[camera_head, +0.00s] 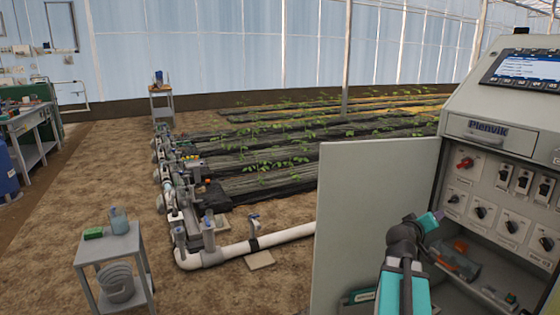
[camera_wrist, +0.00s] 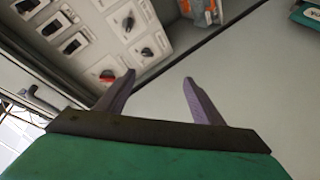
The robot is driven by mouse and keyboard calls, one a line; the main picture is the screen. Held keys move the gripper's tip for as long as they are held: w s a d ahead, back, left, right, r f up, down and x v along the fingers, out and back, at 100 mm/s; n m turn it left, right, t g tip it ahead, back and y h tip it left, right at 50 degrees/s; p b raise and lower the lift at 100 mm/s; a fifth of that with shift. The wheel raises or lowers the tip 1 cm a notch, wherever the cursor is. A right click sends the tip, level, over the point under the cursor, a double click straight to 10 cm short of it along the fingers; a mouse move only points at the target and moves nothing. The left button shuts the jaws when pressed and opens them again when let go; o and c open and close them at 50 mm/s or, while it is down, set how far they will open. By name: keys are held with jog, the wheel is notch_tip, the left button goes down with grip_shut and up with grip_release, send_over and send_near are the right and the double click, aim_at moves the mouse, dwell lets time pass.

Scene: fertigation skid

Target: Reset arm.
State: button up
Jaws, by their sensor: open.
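My gripper (camera_wrist: 160,82) shows in the wrist view with its two purple fingers apart and nothing between them. In the head view my gripper (camera_head: 437,216) is in front of the open control cabinet (camera_head: 468,128), near its lower compartment. The wrist view shows the cabinet's panel of switches and dark knobs (camera_wrist: 150,53) beyond the left finger. A plain grey surface lies beyond the right finger. I cannot tell whether the fingertips touch anything.
The open cabinet door (camera_head: 370,215) stands just left of my arm. A red knob (camera_head: 465,163) sits on the panel. A grey cart (camera_head: 110,245) with a bottle and a green item stands at the left. White piping (camera_head: 270,240) runs along the soil floor.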

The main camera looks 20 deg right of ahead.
jog(key=w+a+f+n+y+p, duration=0.2)
jog(key=w+a+f+y+p, duration=0.1)
jog(key=w+a+f, duration=0.5)
jog(key=a+f+n+g+y+p, duration=0.15)
jog(key=a+f+y+p, duration=0.45)
jog(key=a+f, duration=1.65)
jog(key=s+a+f+n+g+y+p, duration=0.1)
jog(key=s+a+f+g+p, duration=0.15)
jog(key=s+a+f, duration=0.45)
jog(key=s+a+f+n+g+y+p, duration=0.1)
jog(key=s+a+f+p, duration=0.3)
jog(key=a, duration=0.6)
jog(key=s+a+g+y, duration=0.1)
jog(key=s+a+g, duration=0.1)
jog(key=s, duration=0.4)
jog(key=s+a+f+m+g+y, duration=0.1)
jog(key=s+a+g, duration=0.1)
jog(key=s+a, duration=0.3)
jog(key=s+a+f+m+g+y, duration=0.1)
jog(key=s+a+g, duration=0.1)
jog(key=s, duration=0.7)
jog(key=shift+a+f, duration=0.2)
jog(key=shift+a, duration=0.6)
